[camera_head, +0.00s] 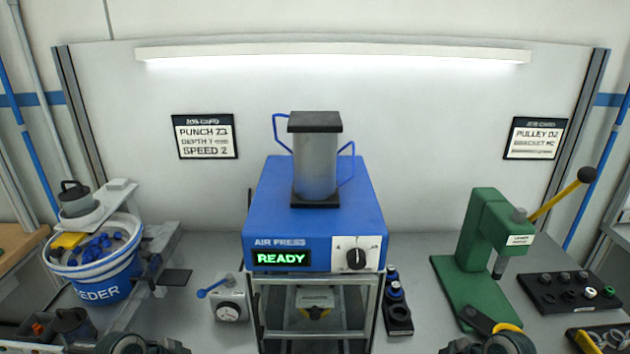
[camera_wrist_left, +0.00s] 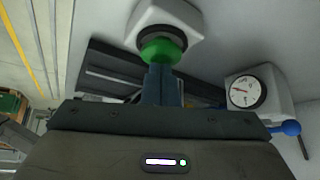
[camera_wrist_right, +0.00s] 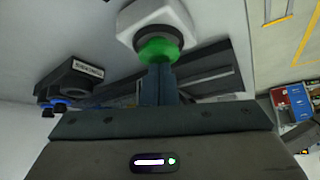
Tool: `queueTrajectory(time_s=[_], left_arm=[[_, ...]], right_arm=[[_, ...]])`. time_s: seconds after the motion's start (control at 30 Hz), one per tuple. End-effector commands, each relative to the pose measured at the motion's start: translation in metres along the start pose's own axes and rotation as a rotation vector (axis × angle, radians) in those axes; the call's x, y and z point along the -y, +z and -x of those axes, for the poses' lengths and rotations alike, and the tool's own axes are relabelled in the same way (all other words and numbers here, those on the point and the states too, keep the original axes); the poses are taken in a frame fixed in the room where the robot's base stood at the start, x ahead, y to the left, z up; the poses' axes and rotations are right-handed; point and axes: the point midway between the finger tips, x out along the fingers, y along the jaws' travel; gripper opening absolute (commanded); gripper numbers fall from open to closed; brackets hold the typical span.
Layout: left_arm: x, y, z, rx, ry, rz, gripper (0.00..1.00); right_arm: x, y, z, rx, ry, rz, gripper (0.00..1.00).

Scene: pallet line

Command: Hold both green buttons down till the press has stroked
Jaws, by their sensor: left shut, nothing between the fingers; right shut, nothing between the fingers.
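The blue air press (camera_head: 312,212) stands at the centre of the bench, and its display (camera_head: 281,258) reads READY in green. In the left wrist view, one green button (camera_wrist_left: 162,50) sits on a white housing (camera_wrist_left: 178,18). My left gripper (camera_wrist_left: 160,70) is shut and empty, its tips right at this button. In the right wrist view, the other green button (camera_wrist_right: 158,48) sits on a similar white housing (camera_wrist_right: 160,15). My right gripper (camera_wrist_right: 158,68) is shut and empty, its tips right at that button. I cannot tell whether either button is pressed down. Neither button shows in the head view.
A blue feeder bowl (camera_head: 100,280) stands at the left. A dial gauge (camera_head: 229,308) with a blue lever sits left of the press. A green arbor press (camera_head: 480,265) with a yellow handle stands at the right, beside a black parts tray (camera_head: 568,292).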

Motion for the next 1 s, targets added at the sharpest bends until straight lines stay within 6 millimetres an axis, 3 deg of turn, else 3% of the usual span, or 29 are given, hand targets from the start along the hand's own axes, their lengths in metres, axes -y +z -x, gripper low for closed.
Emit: queueTrajectory(time_s=[1.0], left_arm=[[-0.0002, 0.0046, -0.0067, 0.000, 0.001, 0.000, 0.00]], right_arm=[[0.0001, 0.0044, -0.0065, 0.000, -0.001, 0.000, 0.00]])
